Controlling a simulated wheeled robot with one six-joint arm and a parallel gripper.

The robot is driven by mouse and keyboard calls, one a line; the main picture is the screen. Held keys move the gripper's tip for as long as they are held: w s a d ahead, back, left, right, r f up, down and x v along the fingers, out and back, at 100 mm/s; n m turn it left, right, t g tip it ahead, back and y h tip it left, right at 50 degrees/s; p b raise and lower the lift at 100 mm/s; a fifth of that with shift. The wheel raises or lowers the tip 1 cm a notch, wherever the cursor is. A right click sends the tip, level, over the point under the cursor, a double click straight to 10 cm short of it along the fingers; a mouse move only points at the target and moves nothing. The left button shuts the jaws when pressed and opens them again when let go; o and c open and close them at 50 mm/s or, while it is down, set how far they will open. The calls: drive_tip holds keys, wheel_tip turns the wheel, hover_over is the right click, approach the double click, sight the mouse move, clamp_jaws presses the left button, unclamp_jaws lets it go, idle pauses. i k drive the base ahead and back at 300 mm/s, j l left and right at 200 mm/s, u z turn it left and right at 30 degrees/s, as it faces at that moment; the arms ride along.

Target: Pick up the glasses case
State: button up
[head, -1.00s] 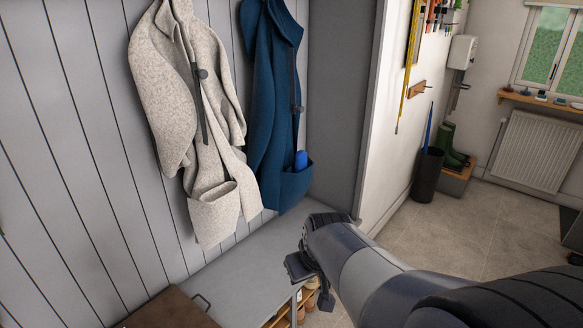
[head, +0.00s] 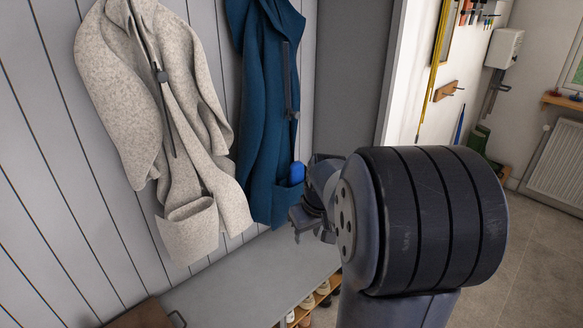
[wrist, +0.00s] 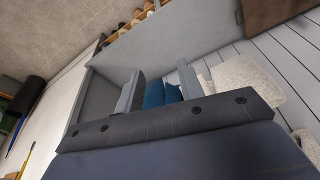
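The glasses case (head: 297,172) is a bright blue rounded thing. Its upper end sticks out of the pocket of the dark blue coat (head: 262,110); its lower part is hidden in the pocket. My gripper (head: 300,222) is just right of the coat's lower part in the head view, below the case in the picture and apart from it. In the wrist view my gripper (wrist: 160,72) has its two fingers apart with nothing between them. Part of the blue coat (wrist: 153,95) shows behind the fingers; I cannot pick out the case there.
A speckled cream coat (head: 155,110) hangs to the left on the panelled wall. The grey bench top (head: 240,285) below is bare in the middle, with a brown item (head: 143,315) at its left. Shoes (head: 307,301) stand under the bench. A grey side panel (head: 345,75) rises right of the blue coat.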

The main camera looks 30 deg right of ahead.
sight(296, 176)
drive_tip(key=i+l+u, duration=0.2)
drive_tip(key=i+l, duration=0.2)
drive_tip(key=l, duration=0.25)
drive_tip(key=i+l+u, duration=0.1)
drive_tip(key=l, duration=0.25)
drive_tip(key=i+l+u, duration=0.1)
drive_tip(key=i+l, duration=0.2)
drive_tip(key=i+l+u, duration=0.15)
drive_tip(key=l, duration=0.3)
